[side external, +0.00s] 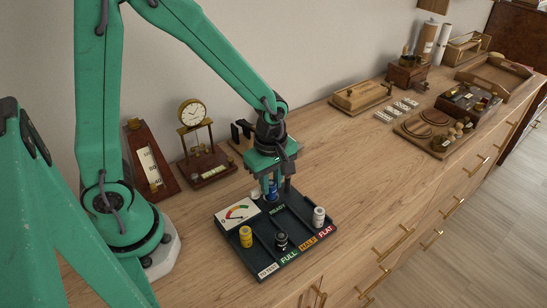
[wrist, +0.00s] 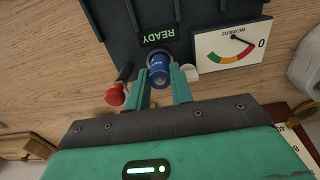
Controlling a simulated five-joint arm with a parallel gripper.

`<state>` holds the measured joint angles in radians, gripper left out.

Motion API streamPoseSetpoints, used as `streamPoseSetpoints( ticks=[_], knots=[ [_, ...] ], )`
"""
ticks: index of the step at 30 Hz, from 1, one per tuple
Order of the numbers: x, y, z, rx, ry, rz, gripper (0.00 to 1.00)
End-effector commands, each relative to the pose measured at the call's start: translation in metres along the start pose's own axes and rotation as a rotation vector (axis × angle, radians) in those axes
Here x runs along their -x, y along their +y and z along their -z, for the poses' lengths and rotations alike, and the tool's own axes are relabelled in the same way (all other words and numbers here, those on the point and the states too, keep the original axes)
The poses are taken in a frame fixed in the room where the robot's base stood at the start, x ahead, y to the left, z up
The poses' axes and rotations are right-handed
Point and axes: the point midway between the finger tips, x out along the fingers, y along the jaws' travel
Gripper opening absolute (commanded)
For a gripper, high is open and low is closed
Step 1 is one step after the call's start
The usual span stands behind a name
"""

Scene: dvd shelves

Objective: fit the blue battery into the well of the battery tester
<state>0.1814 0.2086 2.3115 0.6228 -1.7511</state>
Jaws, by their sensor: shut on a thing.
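The battery tester (side external: 262,240) is a dark tray on the wooden top, with a dial, a READY label and lanes marked TO TEST, FULL, HALF and FLAT. My gripper (side external: 271,182) points down at its back edge, shut on the blue battery (side external: 273,191). In the wrist view the blue battery (wrist: 159,72) stands between my two fingers (wrist: 161,88), in line with the dark round well (wrist: 155,54) beside the READY label. My fingers partly hide it in the side view. I cannot tell how deep its lower end sits in the well.
A yellow battery (side external: 246,237), a black one (side external: 281,241) and a white one (side external: 319,217) stand in the tester's lanes. A red knob (wrist: 115,95) is near my fingers. A clock (side external: 193,115) and a wedge-shaped gauge (side external: 150,165) stand behind left. Bare wood lies to the right.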

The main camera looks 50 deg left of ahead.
Motion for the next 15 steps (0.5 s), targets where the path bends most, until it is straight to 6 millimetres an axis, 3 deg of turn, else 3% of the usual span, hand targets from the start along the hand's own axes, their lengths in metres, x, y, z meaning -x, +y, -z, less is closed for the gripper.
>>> streamPoseSetpoints(
  ticks=[4, 15],
  knots=[
    [-0.0112, -0.0002, -0.0001, 0.0, 0.0, 0.001, 0.0],
    [-0.0135, 0.0, -0.0001, 0.0, 0.0, 0.0, 0.0]
  ],
)
